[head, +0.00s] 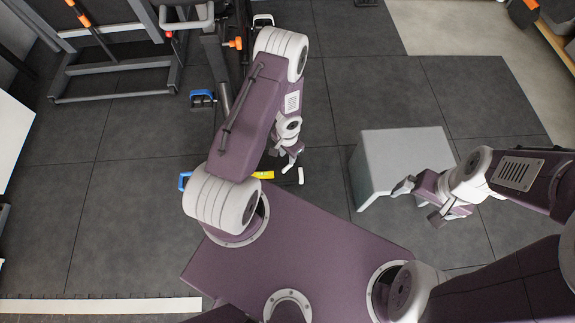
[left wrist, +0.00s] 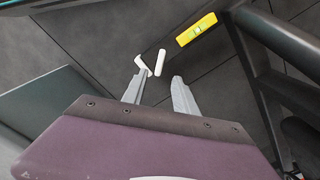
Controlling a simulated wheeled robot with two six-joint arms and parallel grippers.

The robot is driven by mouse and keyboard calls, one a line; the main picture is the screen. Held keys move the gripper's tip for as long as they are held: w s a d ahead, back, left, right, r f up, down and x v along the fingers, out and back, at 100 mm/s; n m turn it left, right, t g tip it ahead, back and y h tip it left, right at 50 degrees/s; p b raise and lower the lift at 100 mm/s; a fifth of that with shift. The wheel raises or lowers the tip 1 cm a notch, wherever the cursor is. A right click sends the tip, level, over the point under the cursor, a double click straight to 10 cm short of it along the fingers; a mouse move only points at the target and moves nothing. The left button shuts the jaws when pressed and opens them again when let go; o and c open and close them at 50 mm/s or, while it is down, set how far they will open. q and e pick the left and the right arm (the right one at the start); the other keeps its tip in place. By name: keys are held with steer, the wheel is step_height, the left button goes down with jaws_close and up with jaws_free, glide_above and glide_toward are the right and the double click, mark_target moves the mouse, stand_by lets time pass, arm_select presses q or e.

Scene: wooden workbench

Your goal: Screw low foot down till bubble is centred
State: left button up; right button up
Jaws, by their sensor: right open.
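A yellow spirit level (head: 263,175) shows beside my left arm in the head view and at the top of the left wrist view (left wrist: 196,29). Its vial is greenish; the bubble is too small to read. My left gripper (head: 288,161) is open and empty; its fingers stand apart in the left wrist view (left wrist: 157,80). Beyond the fingertips are a short white bar (left wrist: 160,62) and a bent white piece (left wrist: 141,66); I cannot tell whether either is a foot. My right gripper (head: 418,203) is open and empty by the grey table. I cannot identify the low foot.
A grey box-like table (head: 402,150) stands on the dark tiled floor (head: 360,90). A dark frame (head: 115,68) and a blue-ended foot (head: 203,98) are at the upper left. Another blue piece (head: 185,180) is partly hidden by my left arm. Dark bars (left wrist: 280,85) run down the left wrist view's right side.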

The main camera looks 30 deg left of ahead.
mark_target(287, 167)
arm_select(q)
step_height(287, 167, down, 9)
steer(key=b, duration=0.9)
steer(key=shift+r, duration=0.1)
steer(key=shift+c, duration=0.3)
jaws_close()
